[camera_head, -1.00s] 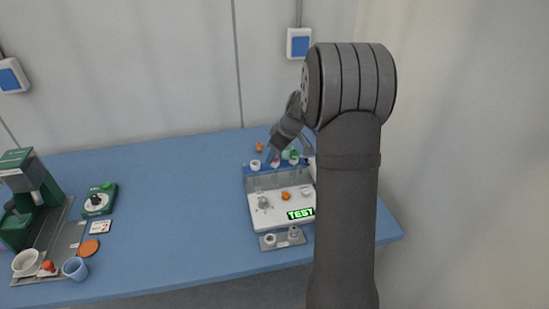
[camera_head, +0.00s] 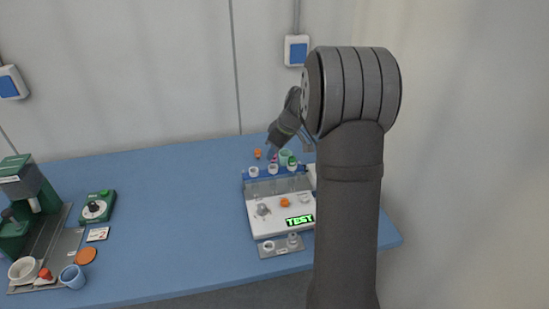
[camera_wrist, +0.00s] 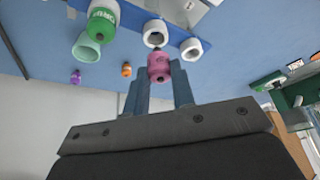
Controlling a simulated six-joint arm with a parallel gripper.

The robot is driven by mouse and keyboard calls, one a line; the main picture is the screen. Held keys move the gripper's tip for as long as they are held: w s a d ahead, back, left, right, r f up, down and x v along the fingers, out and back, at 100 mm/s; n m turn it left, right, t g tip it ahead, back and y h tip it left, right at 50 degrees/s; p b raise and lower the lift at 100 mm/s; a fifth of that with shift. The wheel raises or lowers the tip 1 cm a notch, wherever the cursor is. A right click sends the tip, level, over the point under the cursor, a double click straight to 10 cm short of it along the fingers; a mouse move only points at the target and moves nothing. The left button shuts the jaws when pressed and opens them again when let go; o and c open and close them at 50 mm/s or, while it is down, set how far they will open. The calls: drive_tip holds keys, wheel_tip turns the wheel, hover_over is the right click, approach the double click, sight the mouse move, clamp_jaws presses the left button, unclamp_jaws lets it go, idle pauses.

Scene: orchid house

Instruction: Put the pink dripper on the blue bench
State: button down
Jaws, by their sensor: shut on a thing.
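The pink dripper (camera_wrist: 159,66) is held between the two fingers of my gripper (camera_wrist: 160,80) in the wrist view. In the head view the pink dripper (camera_head: 274,158) is a small spot just above the rack's blue top rail (camera_head: 262,173), partly hidden by my gripper (camera_head: 273,154). It looks raised clear of the white rings (camera_wrist: 155,33) in the rail. The blue bench (camera_head: 165,205) is the wide tabletop under everything, with bare surface left of the rack.
The rack's white base has a green TEST display (camera_head: 299,220). A mint cup (camera_head: 286,156) and a small orange item (camera_head: 258,153) stand behind the rail. A green machine (camera_head: 28,190), a green dial box (camera_head: 97,206) and a blue cup (camera_head: 72,276) are at left. The bench's middle is clear.

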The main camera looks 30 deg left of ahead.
drive_tip(key=w+d+r, duration=0.2)
drive_tip(key=d+r, duration=0.6)
drive_tip(key=d, duration=0.4)
drive_tip(key=a+f, duration=0.3)
drive_tip(key=a, duration=1)
drive_tip(key=a+f, duration=0.3)
drive_tip(key=a, duration=1.1)
drive_tip(key=s+a+f, duration=0.3)
drive_tip(key=s+a, duration=0.1)
drive_tip(key=a, duration=0.3)
drive_tip(key=s+a+f, duration=0.3)
drive_tip(key=s+a, duration=0.1)
drive_tip(key=a, duration=0.3)
drive_tip(key=s+a+f, duration=0.4)
drive_tip(key=a, duration=0.3)
drive_tip(key=shift+s+a, duration=0.35)
drive_tip(key=shift+s, duration=0.05)
drive_tip(key=shift+s+a+f, duration=0.1)
drive_tip(key=shift+a, duration=0.05)
drive_tip(key=shift+f, duration=2)
drive_tip(key=shift+f, duration=0.1)
